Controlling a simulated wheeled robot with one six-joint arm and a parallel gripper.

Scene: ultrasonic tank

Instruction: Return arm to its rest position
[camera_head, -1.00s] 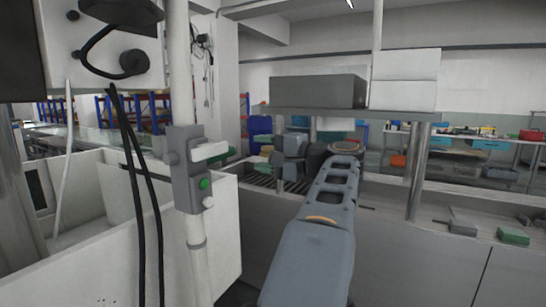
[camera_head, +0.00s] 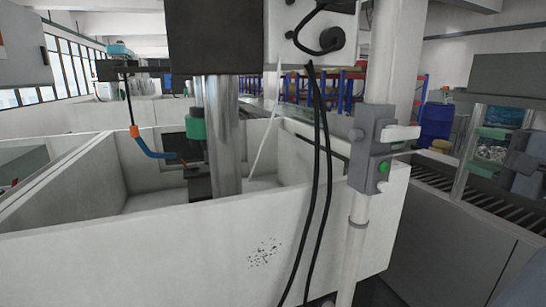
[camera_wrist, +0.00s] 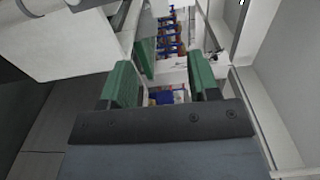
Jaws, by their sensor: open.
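My gripper (camera_wrist: 162,78) shows in the wrist view with its two green fingers apart and nothing between them. Beyond the fingers, a floor area and distant blue and orange racks show. The gripper does not show clearly in the head view. In the head view, a large white open tank (camera_head: 250,245) fills the left and middle, with a metal column and a green-collared part standing in it.
A white post (camera_head: 358,240) with a grey switch box and green button (camera_head: 384,167) stands at the tank's right corner. Black cables (camera_head: 318,180) hang in front of the tank. A roller conveyor (camera_head: 430,190) runs at the right. A blue barrel (camera_head: 437,123) stands behind it.

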